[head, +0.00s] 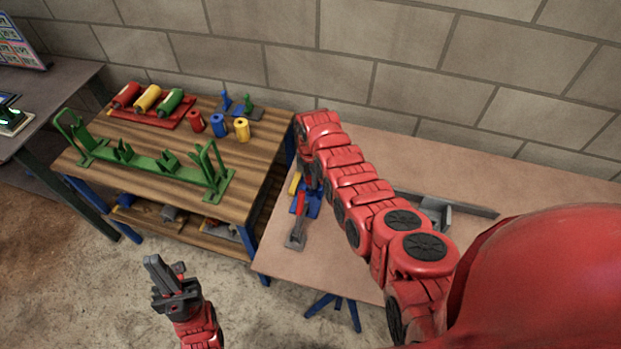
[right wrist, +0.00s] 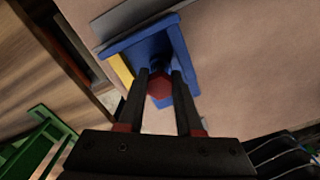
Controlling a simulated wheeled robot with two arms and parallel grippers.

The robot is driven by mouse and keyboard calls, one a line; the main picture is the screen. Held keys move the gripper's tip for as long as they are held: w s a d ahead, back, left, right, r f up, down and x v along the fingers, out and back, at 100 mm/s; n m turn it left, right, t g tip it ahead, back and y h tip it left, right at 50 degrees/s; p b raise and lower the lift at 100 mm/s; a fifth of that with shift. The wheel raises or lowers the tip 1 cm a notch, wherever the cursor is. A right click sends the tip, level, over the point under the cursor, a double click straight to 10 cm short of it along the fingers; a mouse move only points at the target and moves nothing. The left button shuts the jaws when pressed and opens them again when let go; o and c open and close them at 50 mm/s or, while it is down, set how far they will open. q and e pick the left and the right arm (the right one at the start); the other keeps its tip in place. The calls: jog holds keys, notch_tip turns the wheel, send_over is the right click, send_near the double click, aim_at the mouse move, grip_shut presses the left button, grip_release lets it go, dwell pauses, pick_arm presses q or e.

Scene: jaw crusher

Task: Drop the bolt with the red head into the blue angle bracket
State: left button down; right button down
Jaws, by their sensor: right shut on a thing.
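The blue angle bracket (right wrist: 184,58) lies on the tan tabletop and fills the upper middle of the right wrist view. In the head view the blue bracket (head: 314,205) shows beside my right arm, partly covered. My right gripper (right wrist: 161,76) is shut on the bolt, whose red head (right wrist: 159,87) sits between the two dark fingers. The bolt is over the bracket; its shank is mostly hidden, so I cannot tell whether it is inside. My left gripper (head: 160,272) hangs empty over the floor at lower left, and its finger gap is unclear.
A yellow piece (right wrist: 122,69) is beside the bracket. A grey part (head: 297,238) lies near the tan table's front left edge. A grey metal part (head: 436,210) is behind my right arm. The wooden table (head: 240,160) at left holds a green frame (head: 150,163) and coloured cylinders.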

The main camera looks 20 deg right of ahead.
jog(key=shift+f+b, duration=0.9)
jog(key=shift+f, duration=0.3)
jog(key=c, duration=0.7)
grip_release()
jog(key=shift+o, duration=1)
